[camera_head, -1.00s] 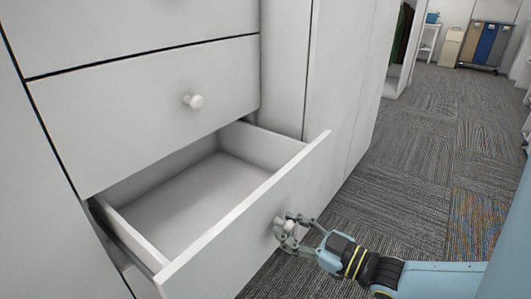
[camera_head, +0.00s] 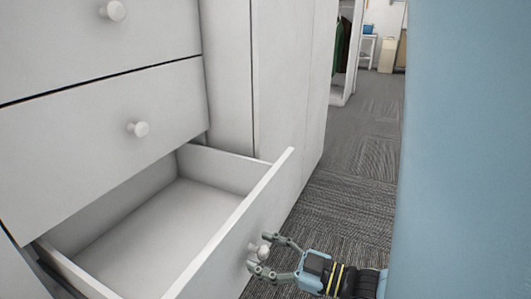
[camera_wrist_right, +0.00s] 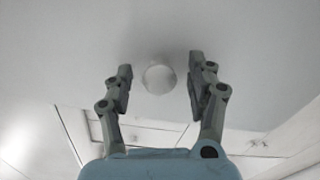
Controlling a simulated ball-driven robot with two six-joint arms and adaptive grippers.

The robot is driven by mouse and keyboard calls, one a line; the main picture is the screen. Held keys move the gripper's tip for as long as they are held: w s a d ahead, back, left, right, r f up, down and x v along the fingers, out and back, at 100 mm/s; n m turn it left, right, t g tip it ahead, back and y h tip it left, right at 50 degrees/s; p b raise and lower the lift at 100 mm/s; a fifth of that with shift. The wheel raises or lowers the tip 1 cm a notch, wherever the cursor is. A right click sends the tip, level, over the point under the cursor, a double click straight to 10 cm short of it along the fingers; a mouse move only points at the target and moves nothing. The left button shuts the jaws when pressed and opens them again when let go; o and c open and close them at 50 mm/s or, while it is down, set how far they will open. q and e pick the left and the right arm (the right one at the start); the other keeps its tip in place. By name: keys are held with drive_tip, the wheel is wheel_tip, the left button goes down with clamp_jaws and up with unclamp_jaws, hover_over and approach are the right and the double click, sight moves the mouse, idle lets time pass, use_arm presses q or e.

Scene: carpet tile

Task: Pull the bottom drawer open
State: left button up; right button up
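The bottom drawer (camera_head: 235,232) is pulled well out of the white cabinet, and its inside is empty. Its round white knob (camera_head: 264,250) is on the drawer front. My right gripper (camera_head: 262,255) is open at the knob. In the right wrist view the knob (camera_wrist_right: 159,77) sits between the two spread fingertips of the right gripper (camera_wrist_right: 159,88), with a gap on each side. My left gripper is not in view.
A closed drawer (camera_head: 110,135) with a knob is above the open one. Tall white cabinet panels (camera_head: 285,85) stand behind it. Grey carpet (camera_head: 345,190) runs clear along the right. An open wardrobe (camera_head: 343,50) with dark clothes is farther back.

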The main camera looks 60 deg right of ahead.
drive_tip(key=s+d, duration=0.1)
drive_tip(key=s, duration=1.1)
drive_tip(key=shift+w, duration=0.1)
